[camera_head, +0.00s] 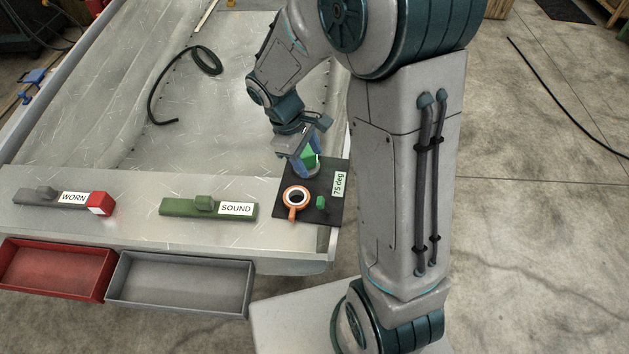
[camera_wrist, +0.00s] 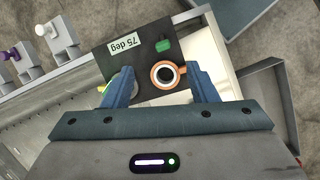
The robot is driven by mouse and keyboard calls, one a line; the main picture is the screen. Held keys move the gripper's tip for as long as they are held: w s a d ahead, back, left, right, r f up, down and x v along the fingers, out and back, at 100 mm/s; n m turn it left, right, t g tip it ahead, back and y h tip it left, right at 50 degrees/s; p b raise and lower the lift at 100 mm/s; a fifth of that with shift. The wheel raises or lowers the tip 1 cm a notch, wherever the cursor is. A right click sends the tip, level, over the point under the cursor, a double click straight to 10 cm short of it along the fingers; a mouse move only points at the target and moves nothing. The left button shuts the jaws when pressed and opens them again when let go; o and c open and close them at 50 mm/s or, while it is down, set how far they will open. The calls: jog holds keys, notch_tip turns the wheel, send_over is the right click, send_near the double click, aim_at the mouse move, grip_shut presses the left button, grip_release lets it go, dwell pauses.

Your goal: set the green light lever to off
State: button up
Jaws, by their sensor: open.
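My gripper (camera_head: 308,150) is open above the far end of a dark mat (camera_head: 322,212). In the wrist view its fingers (camera_wrist: 161,74) are spread apart, with an orange-rimmed cup (camera_wrist: 166,74) showing between them, seen from above. A lever that is clearly the green light lever cannot be made out. In the wrist view several small grey units stand at the upper left, one with a purple lever (camera_wrist: 13,54) and one with a white lever (camera_wrist: 44,31). A green piece (camera_head: 310,157) shows at my gripper in the head view, partly hidden by it.
The mat also holds a small green block (camera_head: 320,202) and a "75 deg" label (camera_head: 339,184). A green bar marked SOUND (camera_head: 180,207) and a grey bar marked WORN (camera_head: 40,198) lie to the left. Red (camera_head: 57,294) and grey (camera_head: 180,309) trays are in front.

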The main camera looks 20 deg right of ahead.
aim_at(319, 200)
jog(key=f+n, duration=0.1)
jog(key=f, duration=0.5)
jog(key=d+f+n, duration=0.1)
jog(key=f, duration=0.5)
jog(key=d+f+n, duration=0.1)
jog(key=f, duration=0.6)
jog(key=shift+w+d+g+h, duration=0.2)
jog(key=shift+d+g+h, duration=0.05)
jog(key=shift+g+h, duration=0.05)
grip_shut()
